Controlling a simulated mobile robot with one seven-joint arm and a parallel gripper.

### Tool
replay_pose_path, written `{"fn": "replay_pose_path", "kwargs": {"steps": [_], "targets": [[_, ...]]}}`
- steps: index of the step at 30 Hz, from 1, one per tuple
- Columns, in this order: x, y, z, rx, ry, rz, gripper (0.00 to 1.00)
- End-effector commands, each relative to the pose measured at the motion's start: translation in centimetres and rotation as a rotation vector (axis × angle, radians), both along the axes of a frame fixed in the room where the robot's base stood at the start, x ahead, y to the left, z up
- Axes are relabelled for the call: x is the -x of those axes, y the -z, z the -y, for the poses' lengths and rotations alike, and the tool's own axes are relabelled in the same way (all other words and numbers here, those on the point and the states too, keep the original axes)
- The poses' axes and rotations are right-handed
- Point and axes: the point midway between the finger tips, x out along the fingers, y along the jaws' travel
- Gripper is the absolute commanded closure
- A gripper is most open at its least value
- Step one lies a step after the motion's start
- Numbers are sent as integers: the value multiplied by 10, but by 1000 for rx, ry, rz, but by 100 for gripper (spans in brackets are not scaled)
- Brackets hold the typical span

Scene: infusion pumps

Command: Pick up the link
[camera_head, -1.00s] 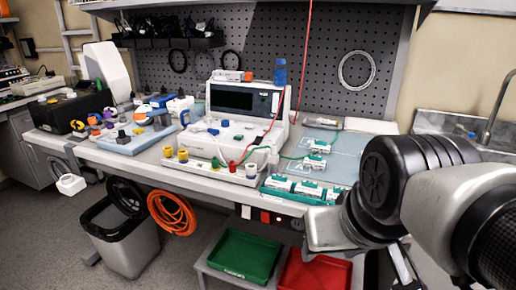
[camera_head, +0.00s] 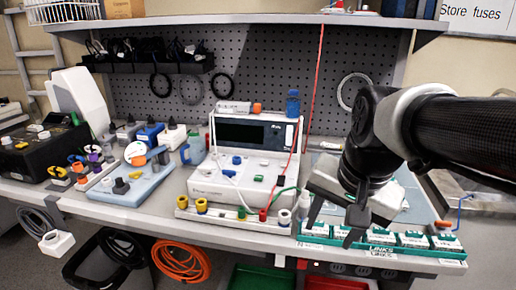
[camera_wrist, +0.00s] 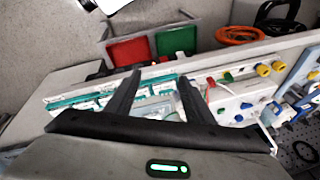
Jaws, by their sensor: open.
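I cannot tell for sure which thing is the link. Small white labelled parts sit in a row of teal trays (camera_head: 375,241) along the bench's front right edge, and the trays also show in the wrist view (camera_wrist: 75,100). A small orange-ended piece (camera_head: 443,225) with a blue wire stands at the right end of the row. My gripper (camera_head: 332,236) points down in front of the left part of the trays in the picture, with its fingers apart and nothing between them. In the wrist view, my gripper (camera_wrist: 159,75) is open with the trays behind its fingers. My gripper and arm hide part of the bench.
A white test instrument (camera_head: 250,160) stands left of my gripper, with yellow, red and green connectors along its front. Plugs and adapters fill the bench's left side. A shelf (camera_head: 230,20) overhangs the back. Red (camera_wrist: 129,50) and green (camera_wrist: 176,40) bins lie below.

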Motion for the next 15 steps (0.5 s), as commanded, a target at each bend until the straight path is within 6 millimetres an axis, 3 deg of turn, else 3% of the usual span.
{"fn": "replay_pose_path", "kwargs": {"steps": [1, 6, 10, 15], "targets": [[-15, -30, 9, -40, 122, -46, 52], [-62, -66, 43, -148, 621, -187, 52], [-88, -74, 69, -174, 950, -260, 52], [-103, -71, 87, -174, 1182, -296, 52]]}}
